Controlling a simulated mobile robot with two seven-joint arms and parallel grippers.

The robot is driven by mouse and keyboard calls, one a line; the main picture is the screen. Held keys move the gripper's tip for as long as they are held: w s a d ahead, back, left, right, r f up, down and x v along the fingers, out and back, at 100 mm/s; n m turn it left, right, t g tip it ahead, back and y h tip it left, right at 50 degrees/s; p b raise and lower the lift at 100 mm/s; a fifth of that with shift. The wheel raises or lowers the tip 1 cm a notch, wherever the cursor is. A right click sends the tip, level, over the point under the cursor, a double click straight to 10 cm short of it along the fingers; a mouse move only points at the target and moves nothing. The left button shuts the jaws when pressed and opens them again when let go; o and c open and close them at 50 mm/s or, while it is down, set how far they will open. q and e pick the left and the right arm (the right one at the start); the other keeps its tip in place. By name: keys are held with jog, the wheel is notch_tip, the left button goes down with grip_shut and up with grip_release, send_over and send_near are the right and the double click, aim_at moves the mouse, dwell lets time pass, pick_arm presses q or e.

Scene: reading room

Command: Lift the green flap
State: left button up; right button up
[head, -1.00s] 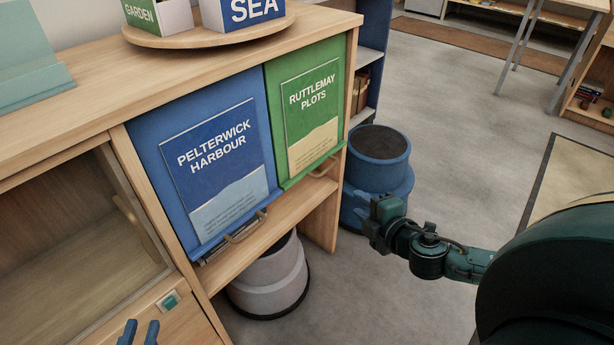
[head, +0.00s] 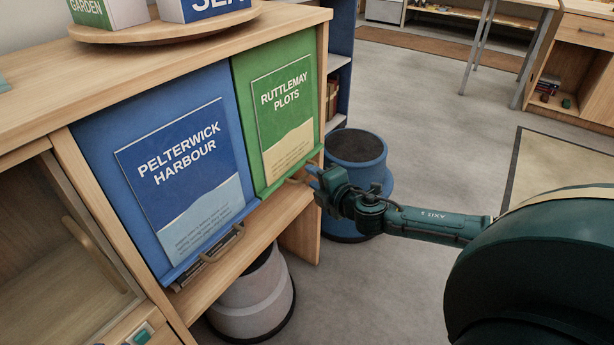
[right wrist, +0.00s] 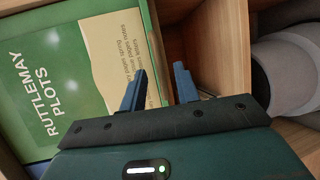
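The green flap (head: 246,118), labelled Ruttlemay Plots, hangs shut on the front of the wooden cabinet, right of the blue flap (head: 98,150). Its wooden handle (head: 299,178) at the lower edge is partly hidden by my right gripper (head: 312,176). In the right wrist view the green flap (right wrist: 63,22) fills the left side. There the two blue fingers of my right gripper (right wrist: 160,88) stand apart, close to the flap's lower edge. I cannot tell whether they touch the handle. My left gripper is not in view.
A turntable (head: 165,33) with boxes stands on the cabinet top. A grey bin (head: 250,300) stands under the blue flap. A blue stool-like container (head: 357,150) stands just behind my right gripper. The floor (head: 440,110) to the right is open.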

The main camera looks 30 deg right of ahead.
aim_at(308, 175)
jog(key=shift+b+x, duration=0.3)
jog(key=shift+x, duration=1.7)
jog(key=shift+s+a, duration=0.1)
jog(key=c, duration=0.6)
grip_shut()
jog(key=shift+f, duration=0.1)
